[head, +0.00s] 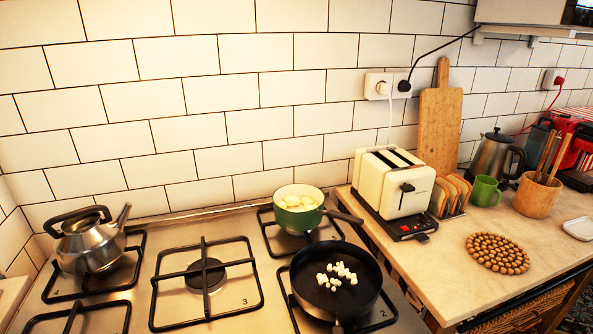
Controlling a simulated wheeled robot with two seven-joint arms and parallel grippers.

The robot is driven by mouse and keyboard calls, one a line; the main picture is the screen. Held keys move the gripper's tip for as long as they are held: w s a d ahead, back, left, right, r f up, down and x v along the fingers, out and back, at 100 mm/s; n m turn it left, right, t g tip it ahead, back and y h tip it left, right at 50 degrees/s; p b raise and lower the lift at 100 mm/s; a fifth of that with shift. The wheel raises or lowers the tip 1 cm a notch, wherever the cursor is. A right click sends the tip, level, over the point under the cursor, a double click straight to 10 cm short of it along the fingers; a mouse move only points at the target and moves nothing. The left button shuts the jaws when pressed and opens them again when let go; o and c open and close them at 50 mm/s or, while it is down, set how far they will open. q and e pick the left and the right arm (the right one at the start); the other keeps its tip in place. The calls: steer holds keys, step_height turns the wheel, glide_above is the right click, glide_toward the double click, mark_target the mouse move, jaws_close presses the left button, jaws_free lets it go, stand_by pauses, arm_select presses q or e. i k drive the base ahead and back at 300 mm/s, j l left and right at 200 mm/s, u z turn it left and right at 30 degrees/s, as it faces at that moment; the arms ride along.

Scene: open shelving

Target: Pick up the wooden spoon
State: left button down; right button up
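Wooden utensil handles (561,155) stick up out of a wooden pot (534,197) on the right part of the counter. I cannot tell which of them is the wooden spoon, as their lower parts are hidden in the pot. The handles lean up and to the right. Neither of my grippers is in the head view.
A kettle (495,160), green mug (484,191), cream toaster (392,183) and beaded trivet (497,253) share the counter (440,275). On the stove are a frying pan (335,310), green saucepan (293,220) and metal kettle (88,243). A white dish (578,228) lies right of the pot.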

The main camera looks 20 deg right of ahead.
mark_target(567, 139)
steer(key=z, duration=2)
steer(key=u, duration=1.2)
steer(key=z, duration=1.2)
steer(key=i+l+u, duration=0.75)
steer(key=l, duration=0.2)
steer(key=i+l+u, duration=0.15)
steer(key=l+u, duration=0.25)
steer(key=l, duration=0.15)
steer(key=i+l+u, duration=0.15)
steer(key=l+u, duration=0.2)
steer(key=l, duration=0.25)
steer(key=l+u, duration=0.4)
steer(key=l, duration=0.3)
steer(key=l+u, duration=0.35)
steer(key=l, duration=0.3)
